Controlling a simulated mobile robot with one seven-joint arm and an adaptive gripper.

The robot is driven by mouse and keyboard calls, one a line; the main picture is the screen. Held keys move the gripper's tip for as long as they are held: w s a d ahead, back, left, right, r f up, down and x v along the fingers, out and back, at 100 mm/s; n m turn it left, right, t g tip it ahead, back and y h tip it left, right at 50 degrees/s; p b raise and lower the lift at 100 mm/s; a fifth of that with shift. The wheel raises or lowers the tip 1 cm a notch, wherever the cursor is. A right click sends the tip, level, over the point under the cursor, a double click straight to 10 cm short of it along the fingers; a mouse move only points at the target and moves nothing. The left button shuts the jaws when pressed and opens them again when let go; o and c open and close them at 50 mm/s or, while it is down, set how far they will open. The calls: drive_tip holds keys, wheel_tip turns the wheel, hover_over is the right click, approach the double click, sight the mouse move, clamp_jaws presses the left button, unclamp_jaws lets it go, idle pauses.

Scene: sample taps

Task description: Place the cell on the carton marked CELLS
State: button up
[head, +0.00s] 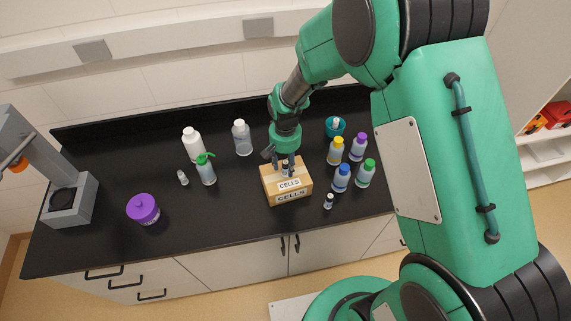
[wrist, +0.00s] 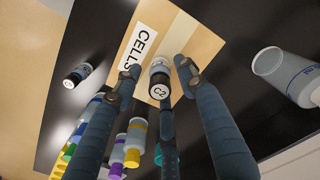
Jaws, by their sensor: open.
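The carton marked CELLS (head: 287,198) is a tan box on the black bench. In the wrist view its label (wrist: 139,47) lies on its top face. A small cell with a black cap marked C2 (wrist: 159,80) appears to stand upright on the carton top, beside the label. My gripper (wrist: 160,77) is open around this cell, with gaps between it and the side fingers. In the head view my gripper (head: 286,166) is low over the carton and partly hides the cell. Another small black-capped cell (wrist: 76,75) stands on the bench beside the carton; it also shows in the head view (head: 328,201).
Bottles with yellow (head: 336,151), purple (head: 358,148), blue (head: 341,178) and green (head: 366,174) caps stand right of the carton.

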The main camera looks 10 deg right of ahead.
drive_tip(key=shift+r, duration=0.1)
wheel_tip(320, 180, up, 12)
idle(0.6)
idle(0.7)
drive_tip(key=s+d+r+n+t, duration=0.1)
drive_tip(key=s+d+r, duration=0.1)
drive_tip(key=s+r, duration=0.5)
drive_tip(key=s+d+r+t, duration=0.2)
drive_tip(key=s+r, duration=0.1)
drive_tip(key=r, duration=0.7)
drive_tip(key=s+d+r+t, duration=0.1)
drive_tip(key=s+r, duration=0.3)
drive_tip(key=s, duration=0.4)
drive_tip(key=s+d+r+n+t, duration=0.1)
drive_tip(key=s+d+r, duration=0.2)
drive_tip(key=s, duration=0.5)
drive_tip(key=shift+s+r+t, duration=0.3)
drive_tip(key=shift+s+r, duration=0.05)
drive_tip(key=shift+r, duration=0.2)
